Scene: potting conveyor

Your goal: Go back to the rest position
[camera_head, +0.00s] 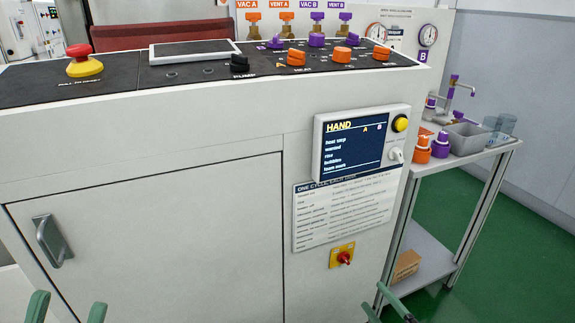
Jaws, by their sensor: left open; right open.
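My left gripper (67,305) shows at the bottom left edge, its two green fingers apart and nothing between them. It is in front of the lower part of the white cabinet door (170,240), below the door handle (52,240). My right gripper (380,300) shows at the bottom edge, right of centre, near the cabinet's right corner. Its green fingers are apart and I see nothing held. The rest of both arms is out of view.
The white machine cabinet fills the view. Its sloped top carries a red emergency button (80,60) and several knobs. A HAND screen (355,148) and a red rotary switch (343,256) are on the front. A trolley (472,160) stands right; green floor (520,240) is clear beyond.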

